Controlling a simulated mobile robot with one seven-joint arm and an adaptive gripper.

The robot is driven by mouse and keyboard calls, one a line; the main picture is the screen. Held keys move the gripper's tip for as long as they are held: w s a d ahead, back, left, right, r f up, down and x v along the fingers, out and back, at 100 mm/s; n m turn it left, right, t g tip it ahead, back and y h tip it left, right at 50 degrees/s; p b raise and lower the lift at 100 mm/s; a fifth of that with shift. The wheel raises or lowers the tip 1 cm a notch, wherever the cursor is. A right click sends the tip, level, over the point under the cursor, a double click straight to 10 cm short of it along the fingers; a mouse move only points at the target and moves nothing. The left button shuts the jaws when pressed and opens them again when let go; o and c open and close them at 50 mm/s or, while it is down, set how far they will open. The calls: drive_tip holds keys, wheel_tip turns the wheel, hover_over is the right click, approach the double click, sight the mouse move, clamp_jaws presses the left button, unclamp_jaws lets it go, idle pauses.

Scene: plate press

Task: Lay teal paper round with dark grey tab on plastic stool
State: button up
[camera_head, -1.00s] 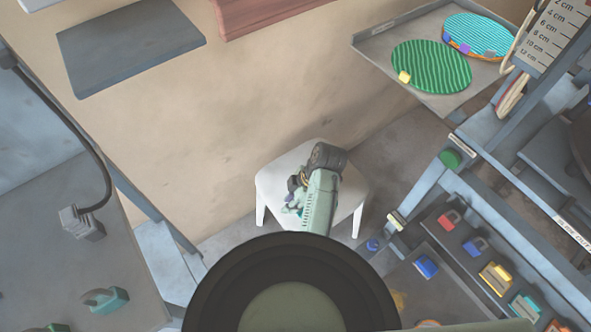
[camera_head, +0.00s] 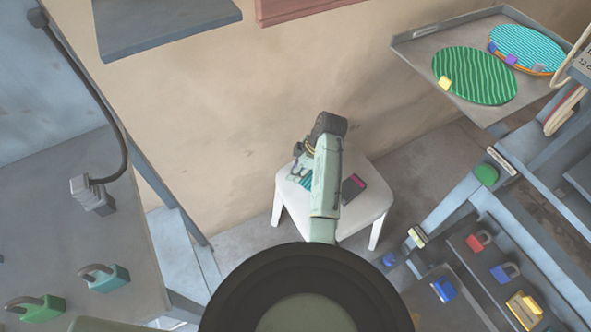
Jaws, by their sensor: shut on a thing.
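The white plastic stool (camera_head: 360,214) stands near the wall in the middle of the head view. My gripper (camera_head: 297,172) is over the left part of its seat, pointing down. It is shut on what looks like the teal paper round (camera_head: 307,183), of which only a small striped teal sliver shows under the fingers. My arm hides the rest, and I cannot make out its dark grey tab. I cannot tell whether the round touches the seat. A dark flat item with a pink edge (camera_head: 352,189) lies on the seat, right of my arm.
A grey tray (camera_head: 420,53) at upper right holds a green striped round (camera_head: 473,76) with a yellow tab and a blue striped round (camera_head: 526,48). Several colored padlocks sit on the rack (camera_head: 455,262) at lower right. A grey bench (camera_head: 35,215) with padlocks is at left.

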sight(310, 176)
drive_tip(key=shift+f, duration=0.1)
drive_tip(key=shift+f, duration=0.1)
drive_tip(key=o, duration=0.8)
drive_tip(key=shift+c, duration=0.2)
drive_tip(key=p+v, duration=0.3)
drive_tip(key=v, duration=0.9)
